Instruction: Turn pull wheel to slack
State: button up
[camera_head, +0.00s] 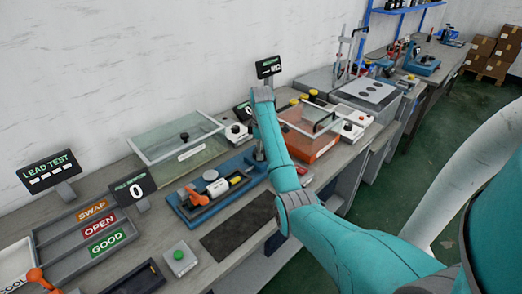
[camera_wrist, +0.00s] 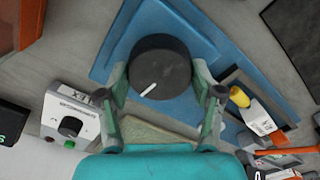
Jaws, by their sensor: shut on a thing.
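The pull wheel (camera_wrist: 160,66) is a black round knob with a white pointer line, on a blue fixture plate (camera_wrist: 112,45). In the wrist view the pointer slants, its upper end to the right. My gripper (camera_wrist: 160,84) has one finger on each side of the wheel and is shut on it. In the head view the blue fixture (camera_head: 184,210) lies on the bench, with an orange clamp and a yellow part on it. My arm hides the wheel there.
A small display reading 0 (camera_head: 136,190) and a LEAD TEST sign (camera_head: 49,170) stand left. A clear-lidded box (camera_head: 180,140) is behind the fixture. An orange box (camera_head: 312,130) stands right of my arm. A dark mat (camera_head: 238,225) lies in front.

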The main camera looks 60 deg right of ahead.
jog(key=shift+f+n, duration=0.1)
jog(key=shift+n, duration=0.5)
jog(key=o, duration=1.1)
jog(key=shift+o, duration=0.3)
